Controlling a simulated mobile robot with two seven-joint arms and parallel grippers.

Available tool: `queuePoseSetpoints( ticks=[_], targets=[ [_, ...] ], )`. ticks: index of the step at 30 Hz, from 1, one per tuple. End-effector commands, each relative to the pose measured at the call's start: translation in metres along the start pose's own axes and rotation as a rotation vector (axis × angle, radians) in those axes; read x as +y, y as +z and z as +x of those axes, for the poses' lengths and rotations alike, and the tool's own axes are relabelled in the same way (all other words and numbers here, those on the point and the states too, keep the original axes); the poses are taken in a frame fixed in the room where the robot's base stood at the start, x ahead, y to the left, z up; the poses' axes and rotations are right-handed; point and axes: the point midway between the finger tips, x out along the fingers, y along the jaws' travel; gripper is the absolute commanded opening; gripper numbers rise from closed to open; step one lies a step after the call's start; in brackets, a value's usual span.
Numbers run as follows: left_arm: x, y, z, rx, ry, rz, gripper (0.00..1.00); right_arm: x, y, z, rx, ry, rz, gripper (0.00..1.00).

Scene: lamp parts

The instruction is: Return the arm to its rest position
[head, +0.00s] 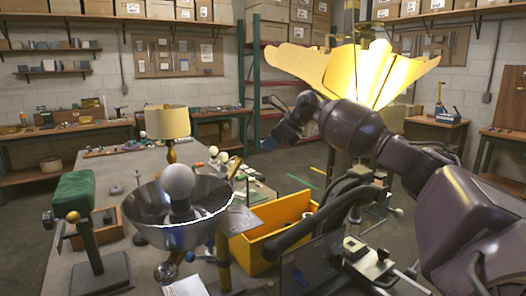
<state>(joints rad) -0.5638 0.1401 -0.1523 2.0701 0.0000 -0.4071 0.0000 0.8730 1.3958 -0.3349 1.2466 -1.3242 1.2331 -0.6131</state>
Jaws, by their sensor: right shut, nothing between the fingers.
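My right arm (358,130) comes in from the right edge and reaches up and to the left across the middle of the view. My right gripper (268,143) is at its far end, raised in the air, pointing left and down. It is shut and empty, and looks apart from everything around it. My left gripper is not in view. A lamp with a round white bulb (177,181) inside a metal bowl-shaped shade (190,235) stands on the near workbench, left of and nearer than the gripper.
A large glowing yellow shade (318,68) hangs behind my arm. Open floor (300,168) lies beyond the bench.

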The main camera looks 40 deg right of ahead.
Motion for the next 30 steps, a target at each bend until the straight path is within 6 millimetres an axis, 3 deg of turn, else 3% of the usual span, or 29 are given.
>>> queuePoseSetpoints(
  ticks=[9,15,25,28,30],
  targets=[
    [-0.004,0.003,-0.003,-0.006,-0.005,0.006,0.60,-0.004,-0.001,-0.055,0.002,0.000,0.000,0.00],
    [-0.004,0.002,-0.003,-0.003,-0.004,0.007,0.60,-0.005,-0.001,-0.071,0.002,0.002,0.001,0.00],
    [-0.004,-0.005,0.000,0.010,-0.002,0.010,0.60,-0.005,0.001,-0.075,0.000,0.002,0.000,0.00],
    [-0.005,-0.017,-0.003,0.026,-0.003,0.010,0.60,-0.002,0.010,-0.091,-0.015,-0.005,-0.007,0.00],
    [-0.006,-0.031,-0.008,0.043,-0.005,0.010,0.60,0.001,0.023,-0.112,-0.033,-0.014,-0.016,0.00]
  ],
)
